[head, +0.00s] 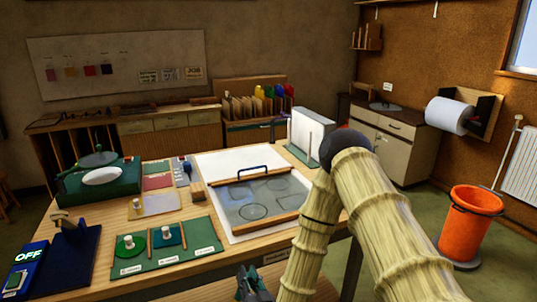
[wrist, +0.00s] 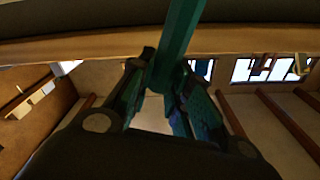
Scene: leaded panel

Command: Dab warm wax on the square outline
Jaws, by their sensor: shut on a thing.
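A glass panel (head: 262,208) with several dark outlines lies on white paper between wooden strips. A round outline (head: 253,212) is at its near left; I cannot tell which outline is the square one. My gripper (head: 247,288) is low at the near table edge, apart from the panel and partly cut off by the frame. In the wrist view my gripper (wrist: 160,85) is shut on a long green bar-shaped thing (wrist: 182,35), whose far end is out of frame. No wax can be made out for certain.
A green mat (head: 200,259) holds a round green piece (head: 131,250) and a square teal piece (head: 168,234), both with white knobs. An OFF sign (head: 28,254) and a dark blue stand (head: 72,262) are at left. An orange bucket (head: 468,228) stands right.

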